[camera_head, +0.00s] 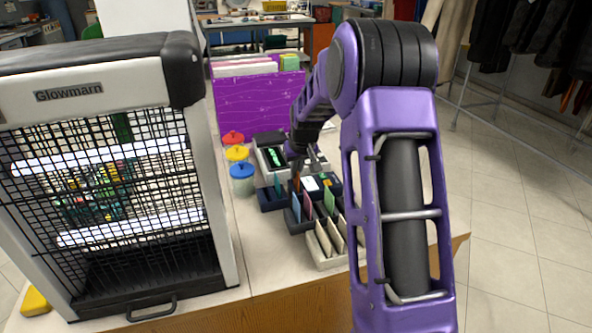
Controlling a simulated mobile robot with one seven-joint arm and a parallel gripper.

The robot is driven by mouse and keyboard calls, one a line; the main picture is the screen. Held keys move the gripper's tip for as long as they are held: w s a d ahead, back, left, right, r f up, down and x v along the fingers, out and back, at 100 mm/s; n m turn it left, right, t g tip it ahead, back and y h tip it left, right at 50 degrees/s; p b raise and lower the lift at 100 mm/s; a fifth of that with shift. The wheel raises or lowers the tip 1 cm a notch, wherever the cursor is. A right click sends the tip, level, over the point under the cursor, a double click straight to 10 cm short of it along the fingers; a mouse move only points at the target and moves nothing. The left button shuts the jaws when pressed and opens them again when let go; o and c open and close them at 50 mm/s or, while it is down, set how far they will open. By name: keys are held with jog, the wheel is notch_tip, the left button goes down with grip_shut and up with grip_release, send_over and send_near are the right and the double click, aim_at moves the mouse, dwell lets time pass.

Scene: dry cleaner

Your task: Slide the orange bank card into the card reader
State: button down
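A small orange card (296,182) shows edge-on just below my gripper (298,166), among the card holders on the counter. The gripper points down, and its fingers are small and partly hidden by my arm. I cannot tell whether they are open or shut on the card. A grey and black device with a lit green display (274,157), which looks like the card reader, sits just left of the gripper. Its slot cannot be made out.
A large caged Glowmarn unit (110,180) fills the left. A purple box (262,104) stands behind.

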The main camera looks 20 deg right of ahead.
jog(key=shift+f, duration=0.25)
jog(key=c, duration=1)
grip_release()
jog(key=shift+r+p, duration=2.3)
jog(key=shift+r, duration=1.3)
